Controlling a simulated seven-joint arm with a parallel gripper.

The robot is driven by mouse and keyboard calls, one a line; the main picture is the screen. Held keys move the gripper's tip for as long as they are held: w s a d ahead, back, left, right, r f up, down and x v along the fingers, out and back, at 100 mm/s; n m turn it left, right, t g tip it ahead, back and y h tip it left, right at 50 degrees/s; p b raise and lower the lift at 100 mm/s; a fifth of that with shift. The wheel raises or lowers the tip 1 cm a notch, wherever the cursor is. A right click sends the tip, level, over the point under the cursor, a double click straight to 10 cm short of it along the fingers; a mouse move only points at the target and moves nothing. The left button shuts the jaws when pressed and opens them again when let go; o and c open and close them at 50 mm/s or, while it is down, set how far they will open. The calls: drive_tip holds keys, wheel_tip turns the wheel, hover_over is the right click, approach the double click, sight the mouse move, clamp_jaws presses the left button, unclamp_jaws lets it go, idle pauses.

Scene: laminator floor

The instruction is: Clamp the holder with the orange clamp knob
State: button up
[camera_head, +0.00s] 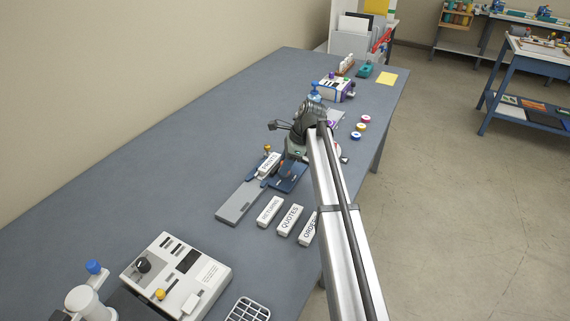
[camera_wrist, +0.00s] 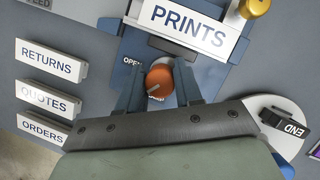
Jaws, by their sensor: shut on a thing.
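The orange clamp knob (camera_wrist: 159,80) sits between the two blue fingers of my gripper (camera_wrist: 160,88) in the wrist view, and the fingers are shut on it. The word OPEN shows on the blue plate just left of the knob. The holder is the blue base (camera_wrist: 135,52) under a white block marked PRINTS (camera_wrist: 188,24), which lies beyond the knob. In the head view the white block (camera_head: 268,165) lies on the grey-blue fixture, and my gripper (camera_head: 291,160) is at its right, with the knob mostly hidden by my arm.
White blocks marked RETURNS (camera_wrist: 50,62), QUOTES (camera_wrist: 48,98) and ORDERS (camera_wrist: 43,128) stand in a row to the left. A round white piece with a black END tag (camera_wrist: 287,124) is at the right. A cream machine (camera_head: 178,275) stands at the near left. Bench space at left is clear.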

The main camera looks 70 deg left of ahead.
drive_tip(key=shift+c, duration=0.7)
drive_tip(key=shift+n, duration=0.3)
drive_tip(key=n+h, duration=0.1)
drive_tip(key=n, duration=0.1)
drive_tip(key=shift+a+n, duration=0.1)
drive_tip(key=shift+n, duration=0.2)
drive_tip(key=shift+n+h, duration=1)
drive_tip(key=shift+n, duration=1)
drive_tip(key=o, duration=1)
drive_tip(key=shift+o, duration=0.2)
